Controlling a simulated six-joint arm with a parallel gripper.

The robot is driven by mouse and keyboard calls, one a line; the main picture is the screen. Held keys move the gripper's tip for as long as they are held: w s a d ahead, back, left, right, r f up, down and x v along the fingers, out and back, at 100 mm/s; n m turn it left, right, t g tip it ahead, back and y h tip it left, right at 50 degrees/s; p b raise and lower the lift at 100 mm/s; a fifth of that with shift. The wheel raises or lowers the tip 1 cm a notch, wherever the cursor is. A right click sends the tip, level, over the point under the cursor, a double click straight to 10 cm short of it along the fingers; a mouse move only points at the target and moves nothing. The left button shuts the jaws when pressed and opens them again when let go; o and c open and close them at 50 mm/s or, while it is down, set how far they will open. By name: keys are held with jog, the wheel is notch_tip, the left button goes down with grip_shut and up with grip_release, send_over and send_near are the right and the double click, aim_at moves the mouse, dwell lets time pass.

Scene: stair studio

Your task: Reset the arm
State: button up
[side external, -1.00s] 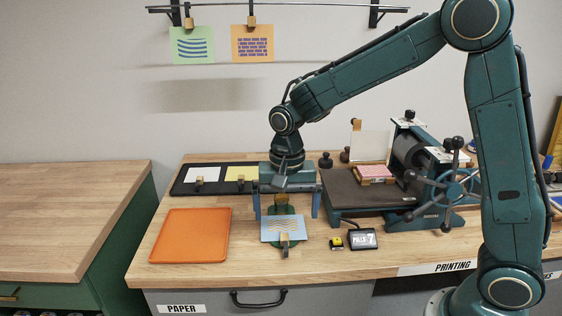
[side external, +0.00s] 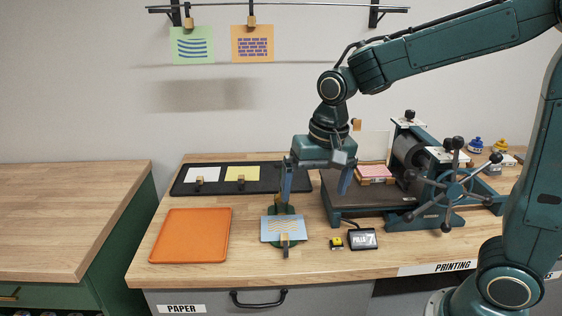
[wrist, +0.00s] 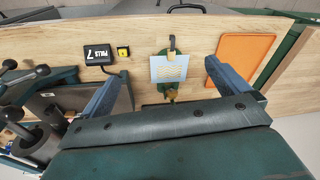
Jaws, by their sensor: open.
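My gripper (side external: 315,188) is open and empty, its two blue fingers spread wide and pointing down. In the side view it hangs above the bench between the blue card and the press bed. In the wrist view my gripper (wrist: 170,85) shows its two fingers apart with nothing held between them. A blue card (side external: 283,228) with yellow wavy lines rests on a green stand with a wooden clip, below and left of the gripper. It also shows in the wrist view (wrist: 169,68).
A press (side external: 430,170) with a spoked wheel stands right of my gripper. A small display (side external: 362,239) and a yellow-black block (side external: 336,243) sit in front. An orange tray (side external: 190,235) and a black tray (side external: 215,187) lie left. Prints hang above.

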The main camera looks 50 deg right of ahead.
jog(key=s+d+r+n+t, duration=0.1)
jog(key=s+r+n+t, duration=0.1)
jog(key=s, duration=0.6)
jog(key=s+d+r+n+t, duration=0.2)
jog(key=s+r+n, duration=0.1)
jog(key=s, duration=0.5)
jog(key=shift+s+d+r+n, duration=0.2)
jog(key=shift+n, duration=0.5)
jog(key=shift+w, duration=0.1)
jog(key=w+d+r+m+g, duration=0.1)
jog(key=w+r+m, duration=0.15)
jog(key=w, duration=0.55)
jog(key=w+d+r+m+g, duration=0.1)
jog(key=w+r+m+g, duration=0.15)
jog(key=w, duration=0.65)
jog(key=w+d+f+m, duration=0.1)
jog(key=w, duration=0.4)
jog(key=w+d+f+m+g, duration=0.1)
jog(key=w+f, duration=0.1)
jog(key=w, duration=0.3)
jog(key=w+d+f+m+g, duration=0.1)
jog(key=w+f, duration=0.1)
jog(key=w, duration=0.3)
jog(key=shift+w+d+f+m, duration=0.25)
jog(key=shift+d+m, duration=0.1)
jog(key=shift+m, duration=0.05)
jog(key=shift+w+d+f, duration=0.15)
jog(key=shift+w+f, duration=0.15)
jog(key=shift+w, duration=0.05)
